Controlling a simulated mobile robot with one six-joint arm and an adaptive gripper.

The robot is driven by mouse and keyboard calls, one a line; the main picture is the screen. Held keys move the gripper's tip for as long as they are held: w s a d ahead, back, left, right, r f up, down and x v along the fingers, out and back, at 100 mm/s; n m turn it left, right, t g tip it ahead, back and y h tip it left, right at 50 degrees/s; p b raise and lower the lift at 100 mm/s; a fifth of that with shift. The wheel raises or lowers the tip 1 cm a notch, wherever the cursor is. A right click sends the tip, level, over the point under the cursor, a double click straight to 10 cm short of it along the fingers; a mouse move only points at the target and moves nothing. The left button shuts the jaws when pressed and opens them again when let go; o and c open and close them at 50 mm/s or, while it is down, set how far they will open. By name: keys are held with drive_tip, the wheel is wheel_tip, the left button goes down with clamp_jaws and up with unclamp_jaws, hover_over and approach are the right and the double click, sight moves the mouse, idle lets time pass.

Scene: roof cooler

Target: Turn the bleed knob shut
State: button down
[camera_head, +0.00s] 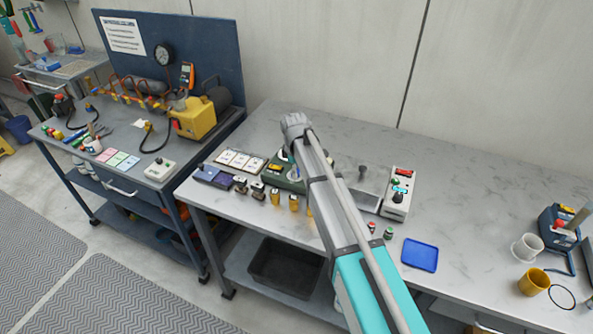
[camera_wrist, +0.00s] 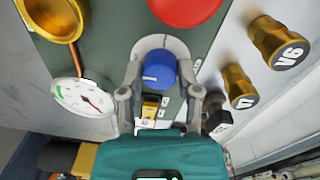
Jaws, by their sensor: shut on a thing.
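In the wrist view a blue knob (camera_wrist: 158,72) stands on a dark green panel (camera_wrist: 112,42). My gripper (camera_wrist: 160,78) has one finger on each side of the knob and is shut on it. No label on the knob is readable, and its turn position cannot be told. A large red round part (camera_wrist: 186,8) is just above it. A white dial gauge (camera_wrist: 84,97) with a red needle is to the left. In the head view the green unit (camera_head: 291,184) is partly hidden by my arm, which also hides the knob and my fingertips.
Brass fittings (camera_wrist: 238,86) stand right of the panel in the wrist view. The bench's right-hand middle is clear.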

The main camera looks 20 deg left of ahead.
drive_tip(key=shift+c, duration=1.5)
unclamp_jaws()
